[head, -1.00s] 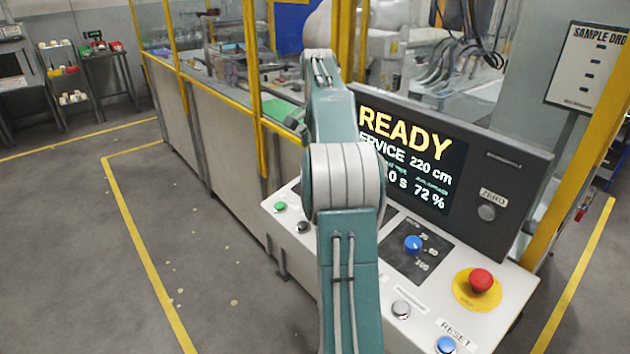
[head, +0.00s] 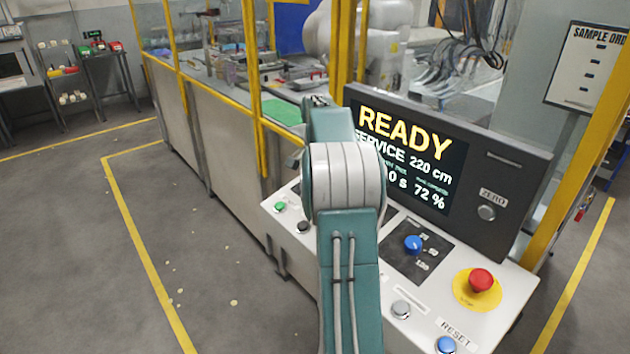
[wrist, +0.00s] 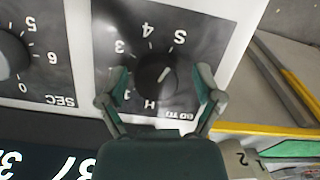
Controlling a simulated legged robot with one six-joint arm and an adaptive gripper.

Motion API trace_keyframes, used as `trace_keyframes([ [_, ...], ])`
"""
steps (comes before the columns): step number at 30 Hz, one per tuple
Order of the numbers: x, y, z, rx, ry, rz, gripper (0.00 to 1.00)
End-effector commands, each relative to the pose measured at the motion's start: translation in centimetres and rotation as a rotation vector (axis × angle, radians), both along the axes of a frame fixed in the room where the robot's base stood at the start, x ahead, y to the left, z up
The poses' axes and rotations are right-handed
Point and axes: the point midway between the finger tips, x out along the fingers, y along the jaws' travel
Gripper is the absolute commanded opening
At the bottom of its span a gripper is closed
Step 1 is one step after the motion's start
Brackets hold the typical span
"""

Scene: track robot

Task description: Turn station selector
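The station selector (wrist: 152,80) is a dark round knob with a pale pointer line, in the wrist view. It sits on a dark plate marked GO TO, with H, 3, 4 and S among the marks around it. The pointer slants toward the upper right, roughly toward S. My gripper (wrist: 161,76) is open, one finger on either side of the knob. Gaps show between both fingers and the knob. How far the fingertips are above the panel I cannot tell. In the head view my arm hides the gripper and the selector.
A second knob (wrist: 8,58), marked SEC, is left in the wrist view. In the head view the panel (head: 515,290) carries a blue knob (head: 413,245), a red stop button (head: 481,280) and a blue RESET button (head: 446,344). The screen (head: 410,155) behind reads READY.

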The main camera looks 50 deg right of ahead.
Motion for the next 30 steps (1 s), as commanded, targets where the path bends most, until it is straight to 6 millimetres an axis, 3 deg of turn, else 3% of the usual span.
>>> trace_keyframes([
  [1, -0.01, -0.01, 0.00, 0.000, 0.000, 0.000, 0.43],
  [3, 0.01, 0.01, -0.01, 0.001, 0.000, 0.000, 0.12],
  [4, 0.03, 0.01, -0.02, 0.001, 0.000, 0.000, 0.09],
  [17, 0.33, 0.08, -0.25, 0.004, 0.009, 0.043, 0.10],
  [30, 0.74, -0.06, -0.60, 0.014, 0.091, 0.355, 0.10],
])
